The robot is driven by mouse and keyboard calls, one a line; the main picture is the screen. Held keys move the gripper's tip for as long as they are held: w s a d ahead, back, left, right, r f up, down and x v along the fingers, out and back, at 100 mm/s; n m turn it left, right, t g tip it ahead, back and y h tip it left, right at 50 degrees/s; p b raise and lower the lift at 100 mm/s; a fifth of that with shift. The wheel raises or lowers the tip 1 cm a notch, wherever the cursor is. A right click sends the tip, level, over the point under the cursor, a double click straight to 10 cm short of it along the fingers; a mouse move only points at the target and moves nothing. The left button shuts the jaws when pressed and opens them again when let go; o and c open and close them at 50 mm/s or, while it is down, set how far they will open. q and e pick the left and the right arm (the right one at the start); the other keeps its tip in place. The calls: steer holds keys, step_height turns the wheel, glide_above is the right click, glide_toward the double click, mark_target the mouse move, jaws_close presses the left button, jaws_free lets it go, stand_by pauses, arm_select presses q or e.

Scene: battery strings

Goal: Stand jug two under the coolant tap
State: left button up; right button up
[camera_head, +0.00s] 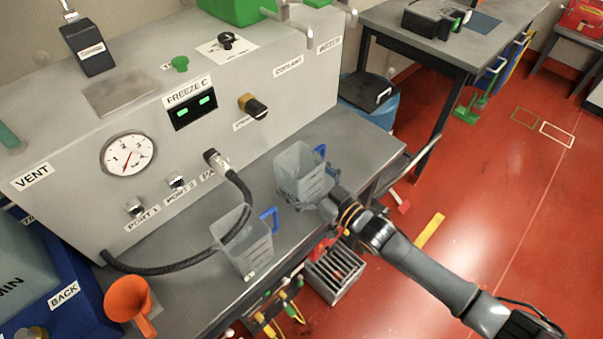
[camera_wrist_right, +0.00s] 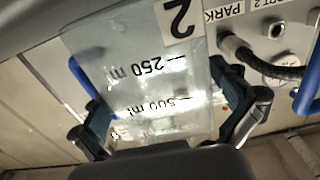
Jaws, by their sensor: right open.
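Jug two (camera_head: 300,165) is a clear, square jug with a blue handle, upright at the bench's front edge. In the right wrist view its wall (camera_wrist_right: 150,75) carries a "2" and 250 and 500 ml marks. My right gripper (camera_head: 308,188) is open, with its fingers (camera_wrist_right: 168,118) on either side of the jug's lower part. I cannot tell whether they touch it. The coolant tap (camera_head: 290,18) is a grey spout at the top of the panel, near the COOLANT label (camera_head: 289,66), farther back than the jug. My left gripper is out of view.
A second clear jug (camera_head: 243,245) with a blue handle stands nearer on the bench, beside a black hose (camera_head: 180,264). An orange funnel (camera_head: 130,298) is at lower left. The bench top beyond jug two (camera_head: 350,130) is clear. Another tap (camera_head: 345,10) is at right.

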steer(key=shift+c, duration=0.2)
steer(key=c, duration=1.1)
steer(key=shift+r, duration=0.15)
steer(key=shift+r, duration=0.2)
step_height(320, 180, up, 2)
steer(key=shift+r, duration=0.1)
steer(key=s+d+r+b, duration=0.1)
steer(key=s+r, duration=0.2)
steer(key=s, duration=0.1)
steer(key=s+d+r, duration=0.1)
steer(key=s+r, duration=0.3)
steer(key=s, duration=0.1)
steer(key=s+r+b, duration=0.1)
steer(key=s+r, duration=0.2)
steer(key=s, duration=0.1)
steer(key=shift+s+d+r+b, duration=0.15)
steer(key=shift+s+d+b, duration=0.15)
steer(key=shift+d, duration=0.1)
